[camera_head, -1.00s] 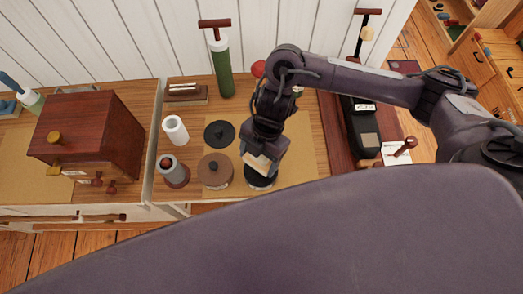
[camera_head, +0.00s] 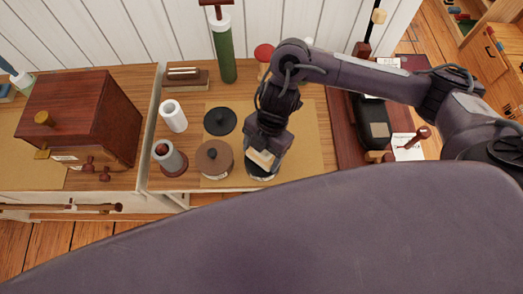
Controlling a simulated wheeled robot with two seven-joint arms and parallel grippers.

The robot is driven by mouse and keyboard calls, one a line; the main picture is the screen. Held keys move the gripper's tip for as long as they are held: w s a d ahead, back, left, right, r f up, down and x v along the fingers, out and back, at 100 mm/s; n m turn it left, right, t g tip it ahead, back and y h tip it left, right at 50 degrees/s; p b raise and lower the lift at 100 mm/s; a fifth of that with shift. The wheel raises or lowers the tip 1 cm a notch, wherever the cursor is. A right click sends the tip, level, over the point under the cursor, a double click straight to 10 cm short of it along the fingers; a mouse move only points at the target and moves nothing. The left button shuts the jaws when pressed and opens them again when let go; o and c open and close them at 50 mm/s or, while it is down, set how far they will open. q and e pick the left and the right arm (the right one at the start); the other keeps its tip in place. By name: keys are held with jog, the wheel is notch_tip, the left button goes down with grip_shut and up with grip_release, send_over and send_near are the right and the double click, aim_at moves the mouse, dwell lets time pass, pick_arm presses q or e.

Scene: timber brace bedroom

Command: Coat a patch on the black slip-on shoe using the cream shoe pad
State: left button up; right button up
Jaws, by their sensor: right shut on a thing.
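The black slip-on shoe (camera_head: 373,112) lies on a dark red board to the right of my right gripper, with a greyish patch (camera_head: 378,130) on its surface. My right gripper (camera_head: 263,157) is shut on the cream shoe pad (camera_head: 261,160), well left of the shoe. The pad is over a round dark tin (camera_head: 262,175), which the gripper partly covers. I cannot tell whether pad and tin touch. My left gripper is out of view.
A brown round lid (camera_head: 214,157), a black lid (camera_head: 220,121), a white roll (camera_head: 173,115) and a grey pot (camera_head: 169,157) stand left of the gripper. A green cylinder (camera_head: 225,55) stands behind. A wooden box (camera_head: 80,115) is far left. A white card (camera_head: 408,148) lies right of the shoe.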

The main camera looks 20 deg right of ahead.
jog(key=shift+f, duration=0.1)
jog(key=shift+f+b, duration=0.35)
jog(key=shift+f, duration=0.1)
dwell(0.5)
dwell(1.3)
notch_tip(320, 180, up, 7)
jog(key=p, duration=0.7)
dwell(0.7)
